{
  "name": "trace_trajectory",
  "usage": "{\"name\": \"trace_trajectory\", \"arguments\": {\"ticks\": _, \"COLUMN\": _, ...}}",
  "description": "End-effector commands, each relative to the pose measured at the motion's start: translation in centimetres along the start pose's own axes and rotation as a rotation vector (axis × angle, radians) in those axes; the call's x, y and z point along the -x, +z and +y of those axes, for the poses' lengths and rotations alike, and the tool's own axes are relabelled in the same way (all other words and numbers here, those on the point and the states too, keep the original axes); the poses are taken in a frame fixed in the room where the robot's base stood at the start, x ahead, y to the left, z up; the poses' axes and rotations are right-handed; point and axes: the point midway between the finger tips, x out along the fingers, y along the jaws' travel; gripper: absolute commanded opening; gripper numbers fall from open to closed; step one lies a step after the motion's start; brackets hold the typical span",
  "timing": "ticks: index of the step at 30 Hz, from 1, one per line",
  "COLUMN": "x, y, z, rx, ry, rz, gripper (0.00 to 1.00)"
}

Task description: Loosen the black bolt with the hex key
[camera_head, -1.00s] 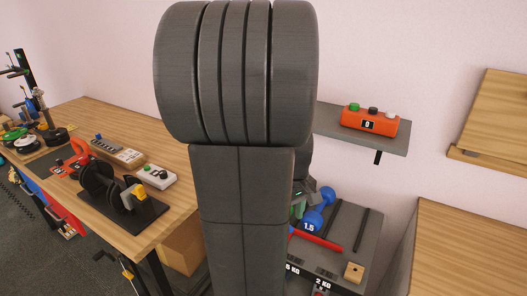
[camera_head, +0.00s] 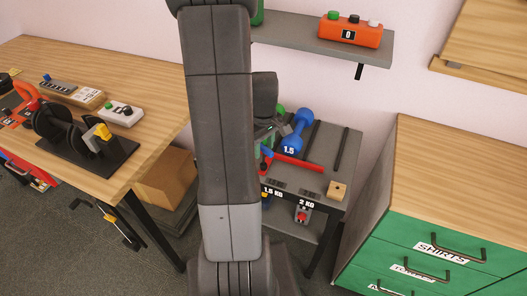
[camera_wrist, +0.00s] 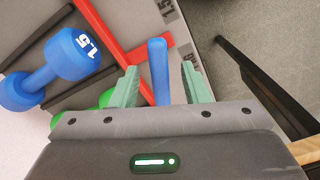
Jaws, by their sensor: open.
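My gripper (camera_wrist: 160,77) shows in the wrist view with its two pale green fingers apart. A blue rod-like piece (camera_wrist: 158,72) lies between the fingers, with a gap on each side; it may be the handle of the hex key, but I cannot tell for sure. Its lower end is hidden behind the gripper body. In the head view my arm covers most of the gripper, which is over the left side of the grey weight stand (camera_head: 343,149). I cannot make out the black bolt in either view.
A blue 1.5 dumbbell (camera_head: 295,131) and a red bar (camera_head: 298,163) are close to the gripper on the stand. A wooden workbench (camera_head: 100,166) stands left, a green drawer cabinet (camera_head: 400,240) right. A shelf holds an orange button box (camera_head: 350,30). Grey floor is between.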

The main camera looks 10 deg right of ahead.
Motion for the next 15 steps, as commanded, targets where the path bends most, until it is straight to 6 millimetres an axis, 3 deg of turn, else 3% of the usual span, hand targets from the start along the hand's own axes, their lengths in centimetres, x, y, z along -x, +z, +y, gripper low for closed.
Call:
{"name": "trace_trajectory", "arguments": {"ticks": 6, "x": -2.3, "y": 0.0, "z": 0.0, "rx": 0.000, "ry": -0.001, "rz": -0.001, "gripper": 0.42}}
{"name": "trace_trajectory", "arguments": {"ticks": 15, "x": -2.8, "y": 0.0, "z": 0.0, "rx": 0.000, "ry": 0.000, "rz": 0.000, "gripper": 0.42}}
